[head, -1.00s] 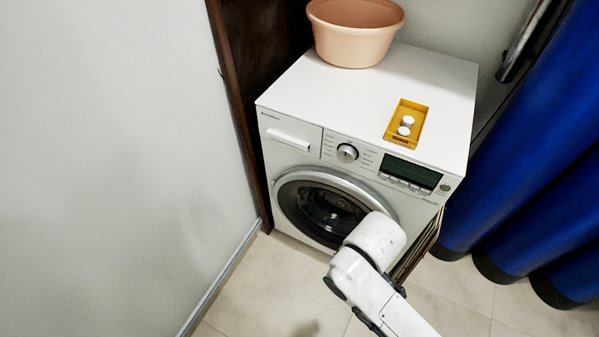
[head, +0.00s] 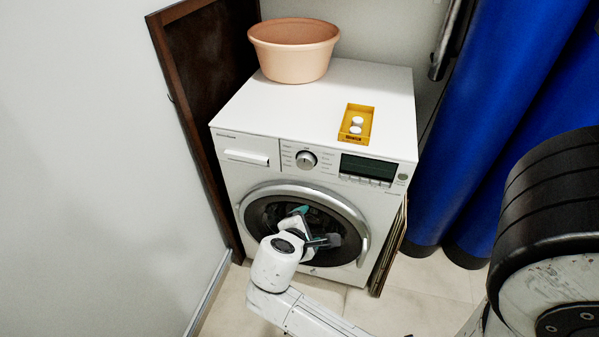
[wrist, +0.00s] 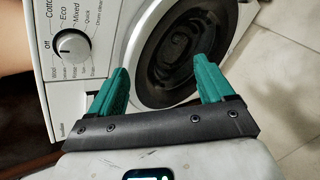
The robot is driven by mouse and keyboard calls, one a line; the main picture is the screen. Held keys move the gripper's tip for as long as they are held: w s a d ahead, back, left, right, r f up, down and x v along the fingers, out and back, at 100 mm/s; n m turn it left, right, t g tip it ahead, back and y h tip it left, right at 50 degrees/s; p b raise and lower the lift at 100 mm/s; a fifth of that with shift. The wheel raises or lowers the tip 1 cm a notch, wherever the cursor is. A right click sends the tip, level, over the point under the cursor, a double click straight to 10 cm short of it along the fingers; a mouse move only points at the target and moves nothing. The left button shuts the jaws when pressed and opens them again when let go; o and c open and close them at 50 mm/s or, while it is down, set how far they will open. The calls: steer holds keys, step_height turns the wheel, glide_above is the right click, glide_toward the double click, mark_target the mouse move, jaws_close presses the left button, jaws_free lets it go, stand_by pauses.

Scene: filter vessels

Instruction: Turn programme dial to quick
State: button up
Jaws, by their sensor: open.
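The programme dial (head: 306,159) is a round silver knob on the washing machine's (head: 232,177) front panel, between the drawer and the dark display. It also shows at the upper left of the wrist view (wrist: 73,46), with Off, Eco, Mixed and Quick among the labels around it. I cannot tell clearly which label its mark points at. My gripper (head: 318,226) is in front of the round door, below the dial and apart from it. In the wrist view its two teal fingers (wrist: 164,68) are spread wide with nothing between them, and the dial lies left of them.
The door (head: 363,240) is shut. A blue curtain (head: 480,120) hangs at the right, and a dark wooden panel (head: 205,90) stands at the left. The floor in front is clear.

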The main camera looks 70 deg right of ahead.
mark_target(304, 164)
steer(key=w+d+r+n+h+b, duration=0.3)
steer(key=w+d+r+n+h, duration=0.2)
steer(key=w+n+h, duration=0.3)
steer(key=shift+n+y, duration=0.4)
steer(key=shift+n, duration=0.2)
steer(key=d, duration=0.7)
steer(key=s+d, duration=0.1)
steer(key=d, duration=0.2)
steer(key=shift+s+d+f, duration=0.1)
steer(key=shift+d+f, duration=0.1)
steer(key=shift+c, duration=0.3)
steer(key=c, duration=1)
